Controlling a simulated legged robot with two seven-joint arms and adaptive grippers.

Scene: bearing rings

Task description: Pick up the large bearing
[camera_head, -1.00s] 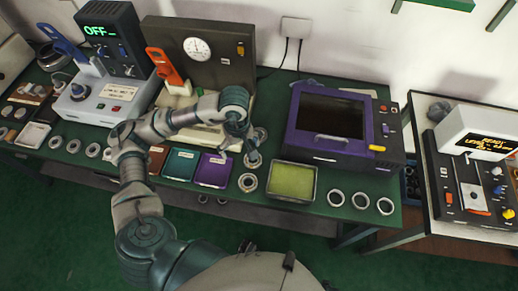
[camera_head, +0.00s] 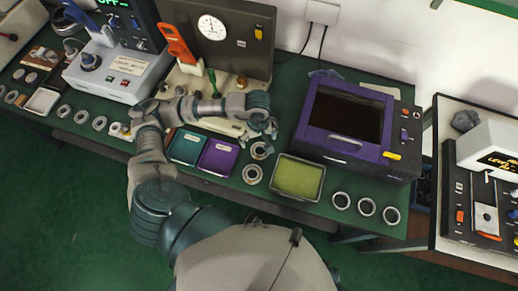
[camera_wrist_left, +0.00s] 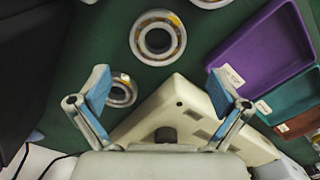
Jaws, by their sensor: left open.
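Several metal bearing rings lie on the green bench. The largest-looking one in the left wrist view, a bearing with a yellowish cage (camera_wrist_left: 157,38), lies ahead of my left gripper (camera_wrist_left: 158,85); it shows in the head view (camera_head: 260,150) just in front of the gripper (camera_head: 271,129). A smaller ring (camera_wrist_left: 122,90) lies near the left finger in the wrist view. Another ring (camera_head: 252,174) lies closer to the bench's front edge and is cut off at the top of the wrist view (camera_wrist_left: 210,2). My left gripper is open and empty, its fingers wide apart. My right gripper is out of view.
A purple tray (camera_head: 218,157) and a teal tray (camera_head: 188,148) lie left of the bearings, a yellow-green tray (camera_head: 298,178) to the right. A purple-fronted machine (camera_head: 346,113) stands behind that. Three rings (camera_head: 366,207) lie at the front edge. A beige base (camera_wrist_left: 185,118) sits close to the fingers.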

